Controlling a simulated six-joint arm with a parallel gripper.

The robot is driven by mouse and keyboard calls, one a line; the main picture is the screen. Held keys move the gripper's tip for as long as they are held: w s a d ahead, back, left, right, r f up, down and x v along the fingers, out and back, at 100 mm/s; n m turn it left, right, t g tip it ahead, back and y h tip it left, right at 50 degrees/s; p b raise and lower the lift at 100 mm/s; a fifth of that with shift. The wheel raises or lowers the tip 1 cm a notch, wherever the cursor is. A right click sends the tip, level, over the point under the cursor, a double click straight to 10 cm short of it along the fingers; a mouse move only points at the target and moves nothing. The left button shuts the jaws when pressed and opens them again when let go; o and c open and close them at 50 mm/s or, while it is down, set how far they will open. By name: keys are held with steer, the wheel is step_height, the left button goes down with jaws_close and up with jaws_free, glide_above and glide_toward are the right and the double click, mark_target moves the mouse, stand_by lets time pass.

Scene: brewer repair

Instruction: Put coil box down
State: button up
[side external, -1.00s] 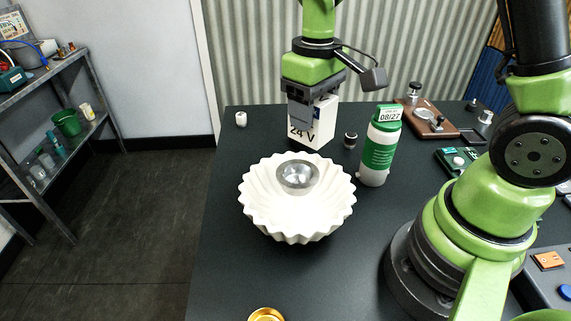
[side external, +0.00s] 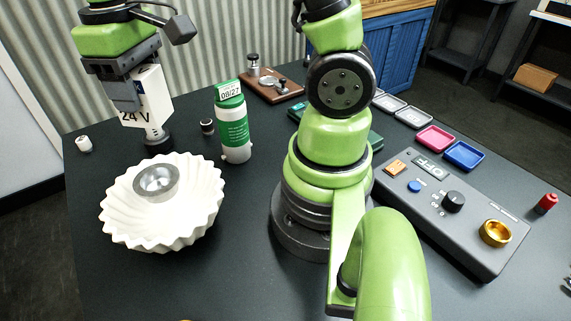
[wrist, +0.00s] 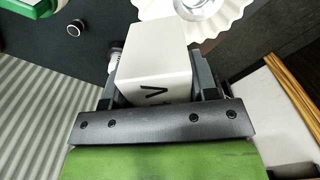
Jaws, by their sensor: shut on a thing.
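The coil box (side external: 152,88) is a white box marked "24 V". My gripper (side external: 128,98) is shut on it, its fingers on either side. In the wrist view, the coil box (wrist: 152,65) fills the space between the fingers of my gripper (wrist: 155,88). The box hangs upright above the dark table, behind the fluted bowl. A pale stem on a dark round base (side external: 157,140) shows just under it; I cannot tell whether they touch.
A white fluted bowl (side external: 120,215) holding a metal cup (side external: 156,182) stands in front of the box. A green-and-white bottle (side external: 234,128) and a small dark knob (side external: 207,126) are to the right. A small white piece (side external: 84,144) lies left. The table left of the bowl is clear.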

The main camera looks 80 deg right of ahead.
steer(key=shift+d+r, duration=0.15)
steer(key=shift+r, duration=0.65)
steer(key=s+d+m, duration=0.9)
steer(key=s+d, duration=0.7)
steer(key=d, duration=0.1)
steer(key=f, duration=2)
steer(key=shift+a, duration=0.2)
steer(key=shift+f, duration=0.2)
steer(key=o, duration=1)
steer(key=shift+r, duration=0.1)
